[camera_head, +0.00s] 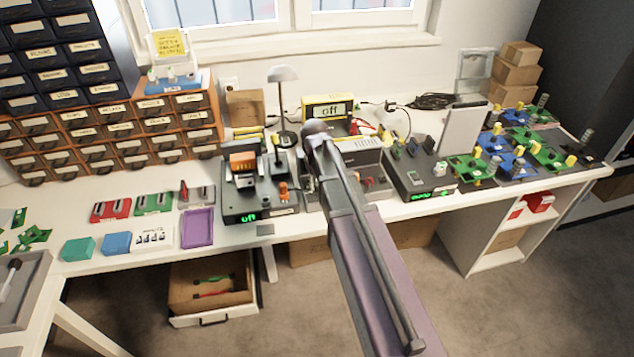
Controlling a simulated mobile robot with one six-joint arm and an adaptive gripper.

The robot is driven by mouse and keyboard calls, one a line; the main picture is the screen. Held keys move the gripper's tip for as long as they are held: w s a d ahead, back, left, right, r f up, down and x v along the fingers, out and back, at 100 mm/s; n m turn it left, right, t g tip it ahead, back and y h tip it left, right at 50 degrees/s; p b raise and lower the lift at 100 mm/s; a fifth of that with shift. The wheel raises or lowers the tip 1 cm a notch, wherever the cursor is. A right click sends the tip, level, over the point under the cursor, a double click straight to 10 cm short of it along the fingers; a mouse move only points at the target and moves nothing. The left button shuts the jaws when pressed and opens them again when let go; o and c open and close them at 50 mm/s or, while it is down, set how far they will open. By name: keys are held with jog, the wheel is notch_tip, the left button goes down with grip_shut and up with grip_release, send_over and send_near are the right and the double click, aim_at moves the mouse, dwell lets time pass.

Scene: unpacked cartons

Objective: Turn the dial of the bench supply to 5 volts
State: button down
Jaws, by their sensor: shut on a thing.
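My arm (355,235) reaches up from the bottom to the middle of the bench. Its rounded dark joint (318,129) hangs over the middle units. My gripper and its fingertips do not show, so I cannot see what they touch. Behind the arm is a grey vented unit (362,157) with small red and dark parts at its front, perhaps the bench supply. The arm covers its left part, and no dial or voltage reading shows on it. Left of the arm, a dark unit (243,208) has an orange knob (283,190) and a green display reading "off".
A yellow meter (327,108) behind the arm reads "off". A dark unit with a green display (424,196) and an upright grey panel (461,130) stand to the right. A lamp (282,75) rises behind. Green and blue boards crowd the right end. An open drawer (213,317) juts below.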

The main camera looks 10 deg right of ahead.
jog(key=shift+s+n, duration=0.1)
jog(key=shift+n, duration=1.2)
jog(key=shift+c, duration=1.3)
grip_release()
